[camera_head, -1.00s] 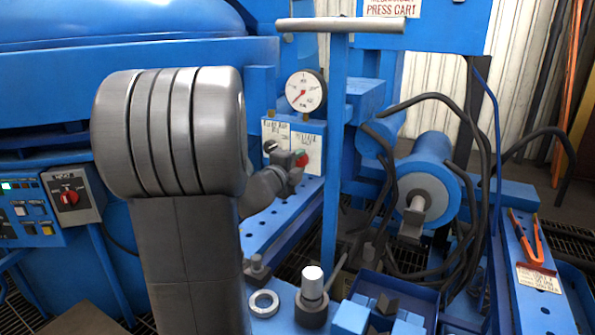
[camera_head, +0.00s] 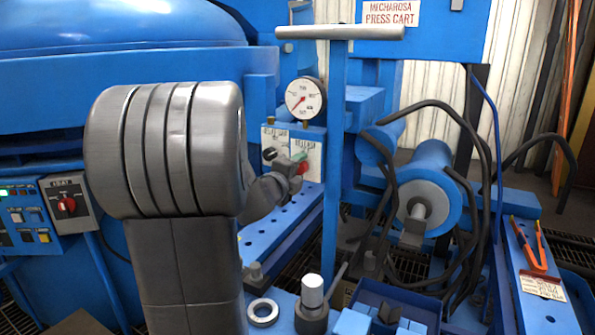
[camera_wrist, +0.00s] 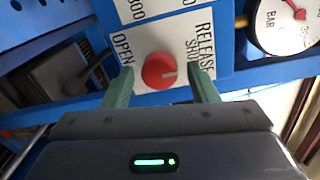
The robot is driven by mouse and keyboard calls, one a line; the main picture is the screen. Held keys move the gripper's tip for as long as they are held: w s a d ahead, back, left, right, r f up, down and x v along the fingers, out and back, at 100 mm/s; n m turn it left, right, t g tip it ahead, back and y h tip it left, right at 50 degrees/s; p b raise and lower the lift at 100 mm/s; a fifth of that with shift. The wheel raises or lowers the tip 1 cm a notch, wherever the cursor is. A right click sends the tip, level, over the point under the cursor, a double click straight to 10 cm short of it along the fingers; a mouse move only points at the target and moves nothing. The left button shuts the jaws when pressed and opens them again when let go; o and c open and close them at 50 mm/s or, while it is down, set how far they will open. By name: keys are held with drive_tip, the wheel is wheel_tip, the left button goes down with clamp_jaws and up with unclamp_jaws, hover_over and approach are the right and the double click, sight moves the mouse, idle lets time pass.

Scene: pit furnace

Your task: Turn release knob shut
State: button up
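The red release knob (camera_wrist: 158,71) sits on a white plate in the wrist view. OPEN is printed on its left and RELEASE and SHUT on its right. A pale mark on the knob points to the right, towards SHUT. My gripper (camera_wrist: 160,88) is open, with one green finger on each side of the knob and a visible gap to each. In the head view the knob (camera_head: 303,168) shows as a small red spot beside my gripper (camera_head: 299,160), partly covered by it.
A black knob (camera_head: 269,153) is left of the red one. A pressure gauge (camera_head: 305,97) stands just above the plate. A blue post with a grey crossbar (camera_head: 340,32) rises close on the right. Black hoses (camera_head: 455,115) loop beyond it.

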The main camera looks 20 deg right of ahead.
drive_tip(key=p+v, duration=0.3)
drive_tip(key=v, duration=1.1)
drive_tip(key=shift+d, duration=0.15)
drive_tip(key=b+x, duration=0.3)
drive_tip(key=x, duration=1)
drive_tip(key=shift+w+d, duration=0.2)
drive_tip(key=shift+w, duration=0.15)
drive_tip(key=shift+a, duration=0.1)
